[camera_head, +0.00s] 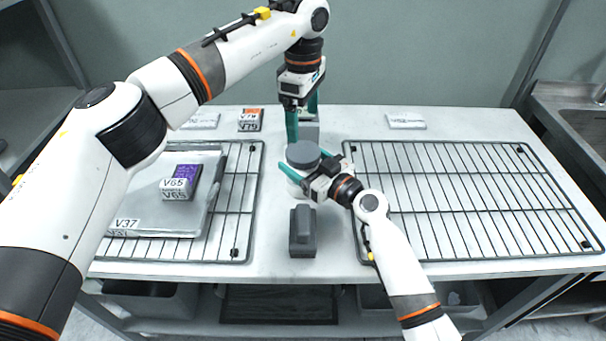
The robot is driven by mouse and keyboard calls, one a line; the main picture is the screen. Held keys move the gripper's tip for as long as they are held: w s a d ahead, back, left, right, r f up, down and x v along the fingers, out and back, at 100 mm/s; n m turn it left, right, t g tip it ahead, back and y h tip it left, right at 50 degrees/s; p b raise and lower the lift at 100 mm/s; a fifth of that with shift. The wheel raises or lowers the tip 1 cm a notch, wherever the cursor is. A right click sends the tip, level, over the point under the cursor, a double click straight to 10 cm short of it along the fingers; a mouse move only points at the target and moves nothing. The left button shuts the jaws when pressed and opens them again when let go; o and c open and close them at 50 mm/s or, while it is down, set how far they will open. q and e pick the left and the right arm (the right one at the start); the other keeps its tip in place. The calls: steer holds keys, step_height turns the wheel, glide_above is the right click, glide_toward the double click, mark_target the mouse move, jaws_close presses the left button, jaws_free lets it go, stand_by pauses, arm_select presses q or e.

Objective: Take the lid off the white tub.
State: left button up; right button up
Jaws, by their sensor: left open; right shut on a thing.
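The white tub (294,188) stands upright near the middle of the table, mostly hidden behind my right gripper. Its round grey lid (303,151) is on top. My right gripper (302,160) comes from the front right, with its teal fingers on either side of the tub just below the lid, shut on the tub. My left gripper (302,119) points down above and just behind the lid. Its teal fingers are apart with nothing seen between them.
A dark grey block (302,238) stands in front of the tub. Wire racks (470,200) lie on both sides; the left one (246,190) carries a V37 tray (150,212) with a V65 packet (181,182). A V79 box (250,120) and white labels (405,121) lie behind.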

mark_target(303, 151)
steer(key=c, duration=0.6)
arm_select(q)
steer(key=m, duration=0.8)
steer(key=shift+m, duration=0.4)
steer(key=shift+f, duration=4)
steer(key=shift+c, duration=0.4)
